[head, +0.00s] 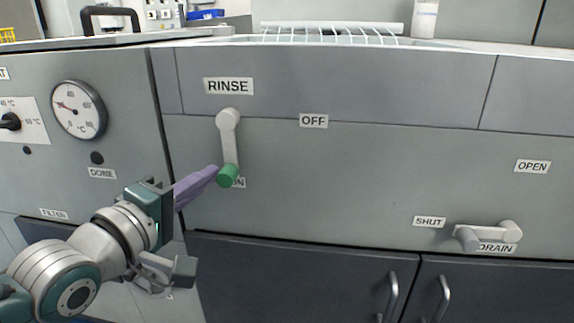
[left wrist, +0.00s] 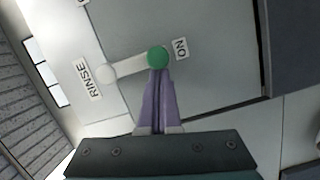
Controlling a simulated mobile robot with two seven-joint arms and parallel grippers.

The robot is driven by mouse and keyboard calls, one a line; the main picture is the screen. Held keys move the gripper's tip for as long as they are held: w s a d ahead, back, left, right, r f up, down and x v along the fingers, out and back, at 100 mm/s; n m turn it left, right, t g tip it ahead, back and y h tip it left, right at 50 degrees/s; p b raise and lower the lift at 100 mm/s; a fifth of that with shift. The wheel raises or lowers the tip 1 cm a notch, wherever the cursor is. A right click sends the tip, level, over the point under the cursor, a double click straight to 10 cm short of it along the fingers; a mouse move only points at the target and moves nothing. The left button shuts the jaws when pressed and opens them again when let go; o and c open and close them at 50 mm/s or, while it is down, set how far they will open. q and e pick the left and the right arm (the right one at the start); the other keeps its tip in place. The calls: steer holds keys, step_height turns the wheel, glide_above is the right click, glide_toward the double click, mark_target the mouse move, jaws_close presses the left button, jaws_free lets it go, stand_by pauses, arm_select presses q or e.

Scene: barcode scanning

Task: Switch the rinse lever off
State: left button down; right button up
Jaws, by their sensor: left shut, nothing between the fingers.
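The rinse lever (head: 229,138) is a white arm with a green knob (head: 229,176) at its end. It hangs down from its pivot under the RINSE label (head: 228,86), with the knob over the ON label (head: 238,183). The OFF label (head: 313,121) is to the right of the pivot. My left gripper (head: 214,172) has purple fingers, is shut and empty, and has its tips at the left side of the knob. In the left wrist view the fingertips (left wrist: 158,74) meet or overlap the green knob (left wrist: 158,57); I cannot tell if they touch. My right gripper is not in view.
A dial gauge (head: 78,110) is at the left. Dark cabinet doors with handles (head: 392,296) are below. The panel right of the rinse lever is clear.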

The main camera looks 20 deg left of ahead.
arm_select(q)
steer(key=shift+d+f, duration=0.1)
steer(key=n, duration=0.1)
steer(key=d+n+b, duration=0.1)
steer(key=d+n+t, duration=0.1)
steer(key=shift+w+d+f+n, duration=0.25)
steer(key=shift+w+n, duration=0.1)
steer(key=shift+n, duration=0.05)
steer(key=shift+w+d+r+n+t+y+b, duration=0.5)
steer(key=shift+d+r+n+b, duration=0.55)
steer(key=shift+n, duration=1.55)
steer(key=shift+w+d+r+n+t+y+b, duration=0.15)
steer(key=shift+d+r+n+y+b, duration=0.85)
steer(key=shift+n, duration=1.6)
steer(key=shift+w+d+r+n+t+y+b, duration=0.2)
steer(key=shift+d+r+n+t+y+b, duration=0.25)
steer(key=shift+d+n, duration=1.6)
steer(key=shift+a+r+n, duration=0.15)
steer(key=shift+a+n, duration=0.4)
